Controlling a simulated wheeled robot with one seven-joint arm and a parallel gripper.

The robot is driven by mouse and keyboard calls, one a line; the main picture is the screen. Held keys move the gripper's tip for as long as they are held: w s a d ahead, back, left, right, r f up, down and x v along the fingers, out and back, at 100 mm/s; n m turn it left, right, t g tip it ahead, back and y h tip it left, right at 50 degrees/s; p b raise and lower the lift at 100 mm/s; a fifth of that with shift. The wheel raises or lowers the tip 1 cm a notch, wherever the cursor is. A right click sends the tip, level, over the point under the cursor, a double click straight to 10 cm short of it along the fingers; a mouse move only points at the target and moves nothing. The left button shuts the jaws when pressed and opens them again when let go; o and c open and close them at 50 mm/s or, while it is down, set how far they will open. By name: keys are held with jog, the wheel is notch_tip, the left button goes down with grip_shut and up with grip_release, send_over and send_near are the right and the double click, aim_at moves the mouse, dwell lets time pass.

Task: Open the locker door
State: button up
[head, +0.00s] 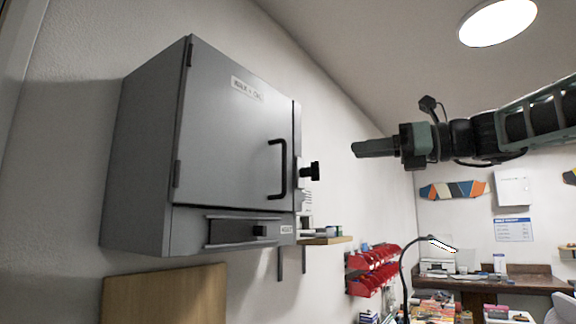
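The grey locker (146,160) hangs on the wall at the left of the head view. Its door (230,135) is closed, with hinges along the left edge. A black vertical bar handle (279,170) is on the door's right side. My gripper (356,149) is in the air to the right of the locker, pointing left, clear of the handle. It is seen from the side, so I cannot tell whether the fingers are apart. Nothing shows held in it.
Below the door is a panel with a black knob (259,231). A small wall shelf (326,240) with items sits just right of the locker. Red bins (374,256) and a desk lamp (432,240) are beyond. A wooden board (165,295) stands below. Air between gripper and handle looks mostly clear.

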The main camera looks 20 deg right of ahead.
jog(key=p, duration=0.6)
send_over(284, 189)
jog(key=shift+w+d, duration=0.1)
jog(key=shift+w, duration=0.2)
jog(key=shift+c, duration=0.4)
grip_shut()
